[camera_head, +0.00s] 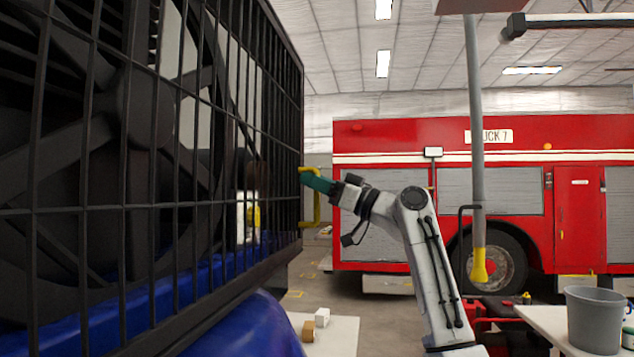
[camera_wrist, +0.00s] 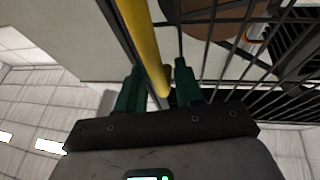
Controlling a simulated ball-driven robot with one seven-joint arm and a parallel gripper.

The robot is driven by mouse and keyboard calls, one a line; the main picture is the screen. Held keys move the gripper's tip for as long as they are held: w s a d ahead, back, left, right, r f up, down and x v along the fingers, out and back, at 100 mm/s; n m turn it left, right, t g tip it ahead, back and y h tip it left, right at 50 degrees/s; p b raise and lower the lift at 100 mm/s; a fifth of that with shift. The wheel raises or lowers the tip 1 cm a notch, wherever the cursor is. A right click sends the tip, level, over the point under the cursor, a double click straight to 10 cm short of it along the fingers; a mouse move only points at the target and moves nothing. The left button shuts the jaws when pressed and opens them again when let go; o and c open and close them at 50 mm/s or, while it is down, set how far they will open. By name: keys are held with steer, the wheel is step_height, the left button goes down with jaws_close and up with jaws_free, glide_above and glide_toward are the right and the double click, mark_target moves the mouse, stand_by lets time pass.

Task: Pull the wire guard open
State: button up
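The wire guard (camera_head: 206,205) is a black grille standing at the left in the head view, in front of a large dark fan. It also shows in the wrist view (camera_wrist: 262,102). A yellow handle (camera_head: 316,208) stands out from its right edge. My gripper (camera_head: 306,178), with green fingers, reaches from the right to the upper part of this handle. In the wrist view the yellow handle bar (camera_wrist: 146,45) runs between the two fingers (camera_wrist: 158,82). A narrow gap seems to show beside the bar, so the fingers look open around it. Actual contact is hard to see.
A blue body (camera_head: 245,330) lies below the guard. A low white table (camera_head: 335,338) with small blocks is below the handle. A grey bucket (camera_head: 594,320) stands on a table at the right. A red fire truck (camera_head: 390,140) and a grey pole (camera_head: 476,150) are behind.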

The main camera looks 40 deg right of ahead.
jaws_close()
steer(key=shift+s+d, duration=0.15)
